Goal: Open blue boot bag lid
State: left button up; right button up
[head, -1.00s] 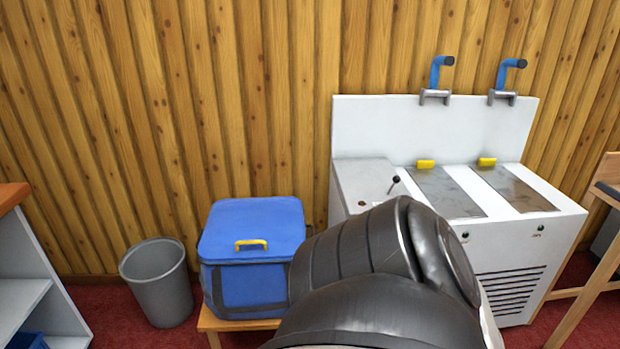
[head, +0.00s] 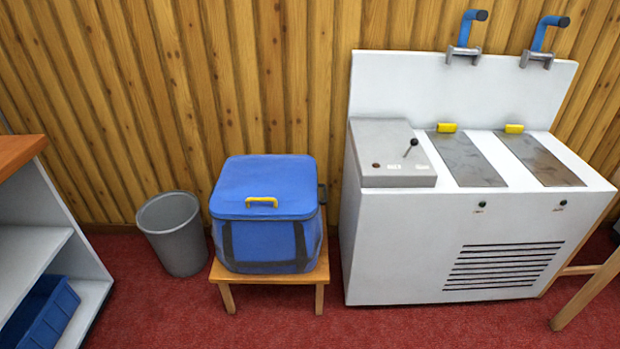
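The blue boot bag (head: 265,245) stands upright on a small wooden stool against the plank wall. Its flat blue lid (head: 264,180) is shut. A yellow handle (head: 261,200) sits at the lid's front edge. Dark straps run down the bag's front. Neither of my grippers is in the head view, and nothing of mine covers the bag.
The wooden stool (head: 319,274) stands on red carpet. A grey bin (head: 172,236) is left of it, and a white machine (head: 390,240) with blue-handled levers is close on the right. A white shelf (head: 45,215) with a wooden top is at far left. Carpet in front is clear.

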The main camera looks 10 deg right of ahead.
aim_at(247, 185)
jog(key=u, duration=0.65)
jog(key=i, duration=1.1)
jog(key=z, duration=0.4)
